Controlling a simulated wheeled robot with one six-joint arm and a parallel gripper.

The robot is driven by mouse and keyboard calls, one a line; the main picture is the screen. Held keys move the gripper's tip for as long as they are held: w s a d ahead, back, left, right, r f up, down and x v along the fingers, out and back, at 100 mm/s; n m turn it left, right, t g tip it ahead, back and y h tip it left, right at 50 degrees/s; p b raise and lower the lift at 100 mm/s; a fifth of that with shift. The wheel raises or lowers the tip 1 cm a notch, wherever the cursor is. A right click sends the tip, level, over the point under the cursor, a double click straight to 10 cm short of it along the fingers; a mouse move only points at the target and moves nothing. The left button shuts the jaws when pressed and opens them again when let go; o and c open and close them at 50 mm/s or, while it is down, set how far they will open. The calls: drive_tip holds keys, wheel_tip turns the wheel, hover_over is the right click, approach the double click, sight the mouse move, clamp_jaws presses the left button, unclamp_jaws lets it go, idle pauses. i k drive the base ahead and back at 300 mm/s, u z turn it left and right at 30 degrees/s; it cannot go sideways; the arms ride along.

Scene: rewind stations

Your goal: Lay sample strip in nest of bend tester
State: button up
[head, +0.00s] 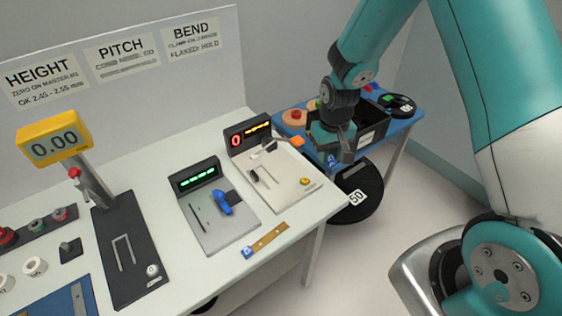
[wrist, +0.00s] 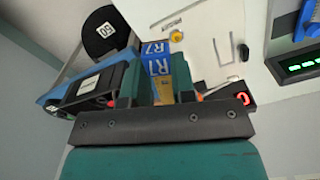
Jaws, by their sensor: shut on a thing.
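My gripper (head: 332,146) is shut on the sample strip, just right of the bench edge and beside the bend tester. In the wrist view, the strip's blue tab marked R7 (wrist: 154,58) and part of its brass body (wrist: 163,90) show between the jaws (wrist: 158,88). In the head view only a small blue bit of it shows under the gripper. The bend tester (head: 290,187) is a pale plate with a dark display reading 0, an orange-tipped lever (head: 297,141) and a yellow button (head: 305,181). Dark slot-like marks (head: 262,177) lie on the plate, with no strip on them.
Another brass strip (head: 268,238) with a blue end lies at the bench's front edge. The pitch tester (head: 230,234) stands left of the bend tester, the height gauge (head: 127,260) further left. A blue side table (head: 400,127) holds a black bin; a black reel marked 50 (head: 372,183) is below.

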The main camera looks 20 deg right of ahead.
sight(270, 184)
drive_tip(key=u, duration=1.85)
drive_tip(key=k, duration=1)
drive_tip(key=z, duration=1.25)
drive_tip(key=i, duration=1)
drive_tip(key=z, duration=0.05)
